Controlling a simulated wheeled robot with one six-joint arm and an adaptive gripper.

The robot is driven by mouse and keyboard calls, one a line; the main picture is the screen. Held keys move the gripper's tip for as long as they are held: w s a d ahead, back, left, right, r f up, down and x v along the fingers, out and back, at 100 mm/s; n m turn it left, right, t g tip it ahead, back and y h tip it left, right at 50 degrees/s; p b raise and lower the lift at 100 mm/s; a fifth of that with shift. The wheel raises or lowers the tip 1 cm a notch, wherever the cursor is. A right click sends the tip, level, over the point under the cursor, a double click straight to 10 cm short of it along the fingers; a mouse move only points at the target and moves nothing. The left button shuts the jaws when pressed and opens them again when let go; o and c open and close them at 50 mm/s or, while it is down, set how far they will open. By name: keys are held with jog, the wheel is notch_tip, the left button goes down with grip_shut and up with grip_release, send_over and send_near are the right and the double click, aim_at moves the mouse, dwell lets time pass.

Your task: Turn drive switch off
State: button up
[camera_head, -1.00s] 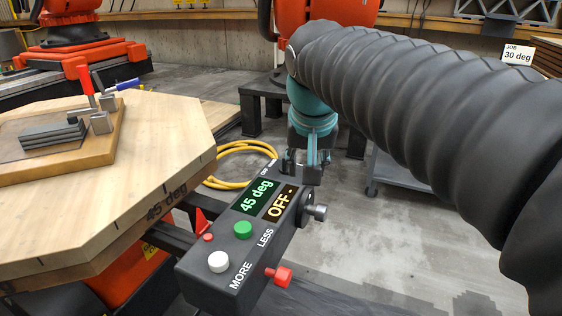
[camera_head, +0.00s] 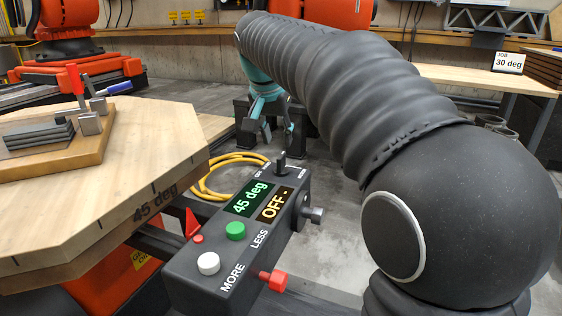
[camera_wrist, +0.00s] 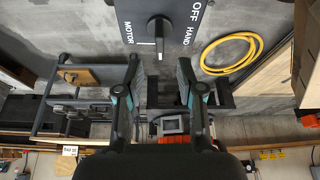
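The drive switch (camera_head: 281,162) is a dark knob on the far end of the grey control box (camera_head: 185,272). In the wrist view the switch (camera_wrist: 159,28) shows at the top, among the white labels OFF, HAND and MOTOR. Its narrow bar and white line run toward the bottom of the picture, between MOTOR and HAND. The box displays read "45 deg" in green and "OFF -" in amber. My gripper (camera_head: 268,138) is open and empty, beyond the switch in the head view. In the wrist view its fingertips (camera_wrist: 159,64) stand either side below the knob, apart from it.
White, green and red buttons, a red handle (camera_head: 276,280) and a side knob (camera_head: 315,214) are on the box. A wooden turntable (camera_head: 120,190) marked "45 deg" stands left. A yellow hose (camera_head: 208,181) lies behind the box. A "30 deg" job card (camera_head: 508,62) stands back right.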

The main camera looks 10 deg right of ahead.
aim_at(281, 156)
jog(key=b+x, duration=0.1)
jog(key=x, duration=0.7)
grip_shut()
